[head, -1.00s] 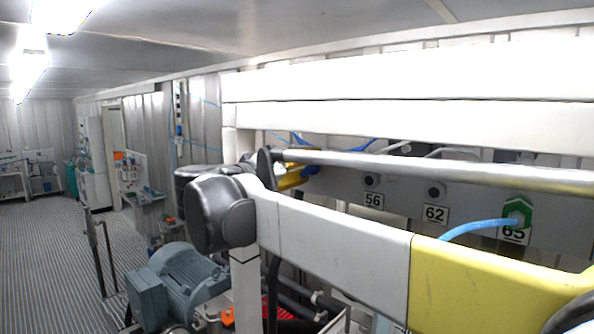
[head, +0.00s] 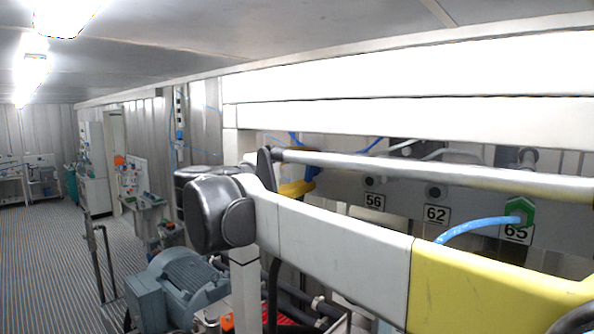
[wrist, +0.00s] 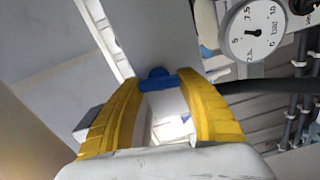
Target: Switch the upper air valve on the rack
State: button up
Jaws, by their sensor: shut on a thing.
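A blue valve handle (wrist: 158,80) shows in the wrist view, in front of a grey panel. My gripper (wrist: 160,88) has its two yellow fingers on either side of this handle, with their tips close to its ends. The gripper is shut on the handle. In the head view, part of the yellow gripper (head: 297,188) shows behind my arm, with a blue part beside it. The handle's exact angle and most of the valve body are hidden.
A round pressure gauge (wrist: 252,30) and a dark hose (wrist: 265,86) are right of the gripper. Numbered ports, including one with a green fitting (head: 519,210) and blue tube (head: 475,229), line the rack. A grey motor (head: 188,280) stands low at left. The floor (head: 40,255) beyond is clear.

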dwell(0.3)
jog(key=o, duration=1.2)
jog(key=shift+c, duration=0.2)
jog(key=v, duration=1.2)
